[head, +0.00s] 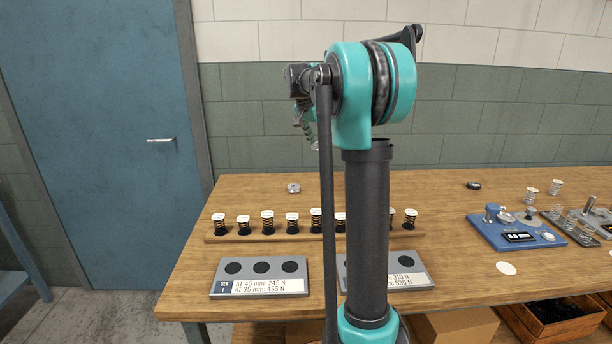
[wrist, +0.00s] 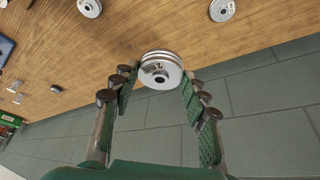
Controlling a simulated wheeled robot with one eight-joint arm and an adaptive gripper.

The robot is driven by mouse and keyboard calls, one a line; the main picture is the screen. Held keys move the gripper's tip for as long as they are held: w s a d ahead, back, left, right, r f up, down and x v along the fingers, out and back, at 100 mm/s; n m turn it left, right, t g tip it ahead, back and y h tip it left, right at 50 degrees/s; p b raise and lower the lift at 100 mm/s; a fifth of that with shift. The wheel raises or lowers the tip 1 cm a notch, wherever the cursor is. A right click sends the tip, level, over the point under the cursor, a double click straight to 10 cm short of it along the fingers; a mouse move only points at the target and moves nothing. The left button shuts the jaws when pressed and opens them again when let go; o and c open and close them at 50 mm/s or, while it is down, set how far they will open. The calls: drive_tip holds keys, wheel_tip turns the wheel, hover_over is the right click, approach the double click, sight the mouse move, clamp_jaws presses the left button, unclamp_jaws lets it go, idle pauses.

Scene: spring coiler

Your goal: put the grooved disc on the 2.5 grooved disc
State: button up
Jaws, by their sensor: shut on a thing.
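My gripper (wrist: 158,82) is shut on a silver grooved disc (wrist: 160,66), held between its green-padded fingertips. The disc has a dark centre hole and a printed label that seems to start with 2; the rest is unreadable. Two more silver discs lie on the wooden table in the wrist view, one at the top left (wrist: 90,7) and one at the top right (wrist: 222,9). Their markings are too small to read. In the head view a silver disc (head: 293,188) lies near the table's back edge. My arm largely hides the gripper there, and I cannot tell which disc is the 2.5 one.
A wooden rack (head: 222,238) with several springs stands across the table (head: 240,194). Grey plates with black circles, one left (head: 222,290) and one partly behind my arm (head: 420,266), lie in front. A blue gauge (head: 490,234) and a dark object (head: 473,185) are at right. The tiled wall (head: 260,110) stands behind.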

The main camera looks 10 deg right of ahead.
drive_tip(key=r, duration=0.2)
hover_over(295, 185)
drive_tip(key=s, duration=0.1)
drive_tip(key=shift+w+a+f+n, duration=0.15)
drive_tip(key=shift+a+f+n, duration=0.25)
drive_tip(key=shift+a+n, duration=0.15)
wheel_tip(295, 185, down, 20)
drive_tip(key=shift+r, duration=0.25)
drive_tip(key=o, duration=1.4)
drive_tip(key=shift+f, duration=0.15)
drive_tip(key=shift+a, duration=0.1)
drive_tip(key=v, duration=1.2)
